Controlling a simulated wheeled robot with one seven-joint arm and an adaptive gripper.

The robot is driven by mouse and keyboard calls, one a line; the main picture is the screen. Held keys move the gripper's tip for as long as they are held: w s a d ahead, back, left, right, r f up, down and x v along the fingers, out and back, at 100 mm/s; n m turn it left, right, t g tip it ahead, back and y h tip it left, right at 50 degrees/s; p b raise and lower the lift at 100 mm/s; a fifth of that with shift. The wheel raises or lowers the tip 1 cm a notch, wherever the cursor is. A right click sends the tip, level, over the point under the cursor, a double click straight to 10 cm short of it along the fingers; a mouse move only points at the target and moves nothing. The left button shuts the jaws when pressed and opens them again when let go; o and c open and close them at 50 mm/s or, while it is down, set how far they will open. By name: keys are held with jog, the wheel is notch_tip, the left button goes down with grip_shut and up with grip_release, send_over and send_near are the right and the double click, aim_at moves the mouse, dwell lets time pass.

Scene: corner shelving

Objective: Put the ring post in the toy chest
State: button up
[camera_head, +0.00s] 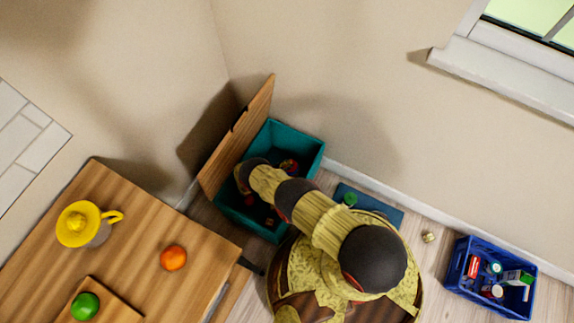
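The toy chest (308,150) is a teal box on the floor in the corner, with its wooden lid (238,138) standing open on the left. My arm reaches over the chest from the lower right. The dark end of my arm, with my gripper (243,181), is over the chest's left side near the lid. The fingers are hidden, so I cannot see whether they hold anything. A small red and multicoloured thing (289,166) is inside the chest near the back. Small reddish things (269,222) are lower in it. I cannot make out the ring post for certain.
A wooden table (150,225) at the left holds a yellow juicer (78,222), an orange (173,258) and a green fruit (86,305) on a board. A blue mat or tray (385,211) with a green thing (350,199) lies right of the chest. A blue crate (462,270) holds several packages.

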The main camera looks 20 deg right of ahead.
jog(key=o, duration=0.4)
jog(key=shift+r, duration=0.1)
jog(key=shift+r, duration=0.5)
jog(key=p+v, duration=0.1)
jog(key=v, duration=0.6)
jog(key=shift+a+r, duration=0.15)
jog(key=shift+a, duration=0.05)
